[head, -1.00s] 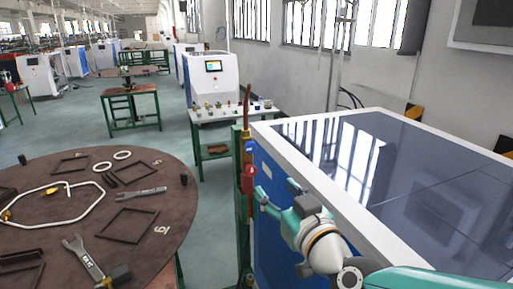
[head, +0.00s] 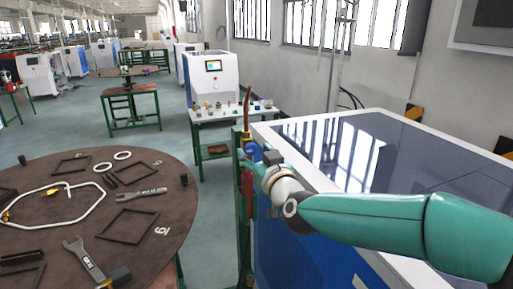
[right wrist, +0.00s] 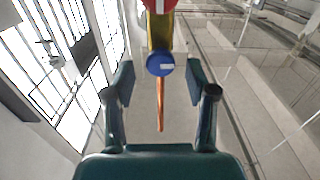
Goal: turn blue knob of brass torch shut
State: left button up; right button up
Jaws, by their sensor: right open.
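The brass torch (right wrist: 159,33) shows in the right wrist view with its blue knob (right wrist: 159,64) facing the camera, and a copper tube (right wrist: 160,105) runs down from it. A red knob (right wrist: 160,5) is cut by the top edge. My right gripper (right wrist: 161,82) is open, one finger on each side of the blue knob, with a gap on both sides. In the head view, the torch's copper tube (head: 246,103) stands up beside the blue cabinet, and my right gripper (head: 248,161) is close to the torch below it. My left gripper is not in view.
The white-topped cabinet (head: 292,128) with a dark glossy top stands right of the torch, under my right arm. A round brown table (head: 150,225) with wrenches and frames is at left. A small table (head: 205,120) with fittings stands behind.

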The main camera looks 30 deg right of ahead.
jog(key=shift+x, duration=0.85)
grip_shut()
jog(key=shift+d, duration=0.45)
jog(key=shift+a, duration=0.55)
